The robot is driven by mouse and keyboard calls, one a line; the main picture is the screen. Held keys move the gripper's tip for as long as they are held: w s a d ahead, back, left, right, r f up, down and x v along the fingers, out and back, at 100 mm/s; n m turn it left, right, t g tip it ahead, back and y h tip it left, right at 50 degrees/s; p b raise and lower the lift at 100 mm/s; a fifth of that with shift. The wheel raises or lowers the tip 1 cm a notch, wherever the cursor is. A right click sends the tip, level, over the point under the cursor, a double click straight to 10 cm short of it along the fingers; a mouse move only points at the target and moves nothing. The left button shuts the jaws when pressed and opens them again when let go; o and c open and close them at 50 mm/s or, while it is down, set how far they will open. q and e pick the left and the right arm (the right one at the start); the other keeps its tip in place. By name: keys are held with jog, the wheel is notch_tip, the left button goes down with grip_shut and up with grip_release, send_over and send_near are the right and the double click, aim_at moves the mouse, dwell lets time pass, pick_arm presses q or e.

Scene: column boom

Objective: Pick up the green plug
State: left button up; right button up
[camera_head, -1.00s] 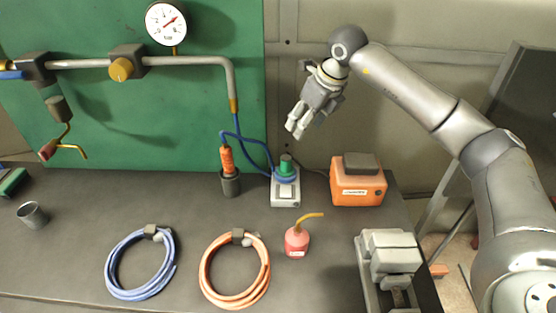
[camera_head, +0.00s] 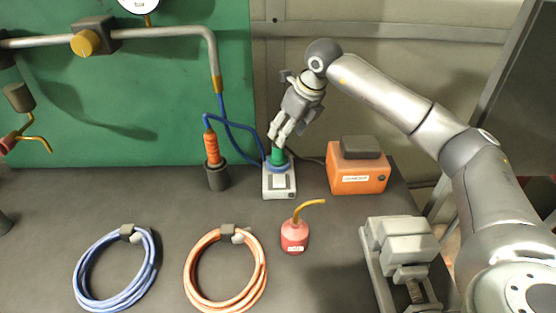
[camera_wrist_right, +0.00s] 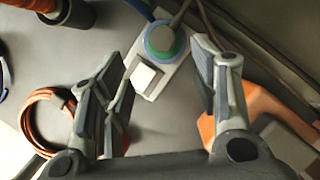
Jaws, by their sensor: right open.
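The green plug (camera_head: 277,157) stands upright in a blue ring on a small white-grey socket box (camera_head: 279,188) at the back of the bench. In the right wrist view the green plug (camera_wrist_right: 161,41) shows from above, beyond the fingertips and between their lines. My right gripper (camera_head: 277,134) comes down from above, its fingertips close to the top of the plug. It is open and empty, and its fingers (camera_wrist_right: 160,70) stand apart in the wrist view. Whether a finger touches the plug cannot be told. My left gripper is not in view.
An orange box (camera_head: 357,178) stands right of the socket box. An orange-handled tool in a dark holder (camera_head: 217,177) stands to its left. A red oil can (camera_head: 294,236), an orange coil (camera_head: 190,277), a blue coil (camera_head: 82,278) and a grey vise (camera_head: 402,247) are nearer.

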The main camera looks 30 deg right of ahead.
aim_at(278, 153)
jog(key=x, duration=0.3)
jog(key=shift+w+f, duration=0.1)
jog(key=shift+f, duration=0.05)
jog(key=shift+w+f+p, duration=0.35)
jog(key=shift+f+p, duration=0.15)
jog(key=shift+p, duration=0.2)
jog(key=p+x, duration=0.1)
jog(key=x, duration=0.2)
jog(key=shift+w+a+f, duration=0.1)
jog(key=shift+w+f, duration=0.1)
jog(key=shift+w, duration=0.05)
jog(key=shift+w+f, duration=0.15)
jog(key=shift+f, duration=0.2)
jog(key=shift+c, duration=0.5)
jog(key=c, duration=1.1)
jog(key=shift+r, duration=0.1)
